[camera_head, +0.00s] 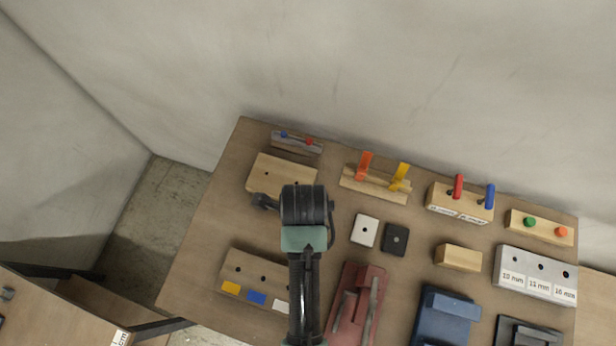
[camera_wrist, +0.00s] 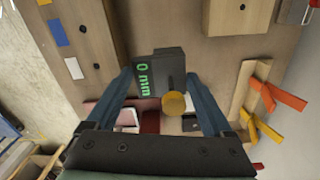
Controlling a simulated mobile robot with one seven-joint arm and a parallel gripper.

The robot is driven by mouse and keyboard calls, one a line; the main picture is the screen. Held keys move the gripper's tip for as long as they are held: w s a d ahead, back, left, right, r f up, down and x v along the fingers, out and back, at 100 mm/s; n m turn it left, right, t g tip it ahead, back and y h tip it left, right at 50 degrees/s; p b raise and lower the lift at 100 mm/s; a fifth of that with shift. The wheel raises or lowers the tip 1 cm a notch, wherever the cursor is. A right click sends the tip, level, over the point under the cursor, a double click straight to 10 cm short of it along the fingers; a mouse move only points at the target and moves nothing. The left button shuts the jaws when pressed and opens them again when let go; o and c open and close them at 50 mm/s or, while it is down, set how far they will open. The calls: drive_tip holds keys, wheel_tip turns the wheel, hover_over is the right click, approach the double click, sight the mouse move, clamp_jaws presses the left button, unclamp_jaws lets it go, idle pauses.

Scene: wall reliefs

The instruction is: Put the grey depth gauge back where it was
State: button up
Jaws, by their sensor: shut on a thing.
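The grey depth gauge (camera_wrist: 172,68) is a dark grey block with green "0 mm" lettering and a round brass-coloured end. My gripper (camera_wrist: 161,78) is shut on it, one blue finger on each side, in the wrist view. In the head view my wrist (camera_head: 304,205) hangs over the left part of the table and hides most of the gripper; I cannot make out the gauge clearly there. A pale wooden block with holes (camera_head: 282,174) lies just behind my wrist. A wooden block with yellow, blue and white labels (camera_head: 255,277) lies in front of it, to the left.
A white tile (camera_head: 364,230) and a black tile (camera_head: 395,239) lie right of my wrist. A red stand (camera_head: 356,300) and a blue one (camera_head: 442,317) are at the front. A rack with orange and yellow clips (camera_head: 375,185) and several peg blocks line the back near the wall.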

wheel_tip(320, 180, down, 3)
drive_tip(key=shift+s+r, duration=0.1)
drive_tip(key=shift+s, duration=0.05)
drive_tip(key=shift+f, duration=2)
drive_tip(key=shift+f, duration=0.1)
drive_tip(key=o, duration=1.5)
drive_tip(key=shift+c, duration=0.2)
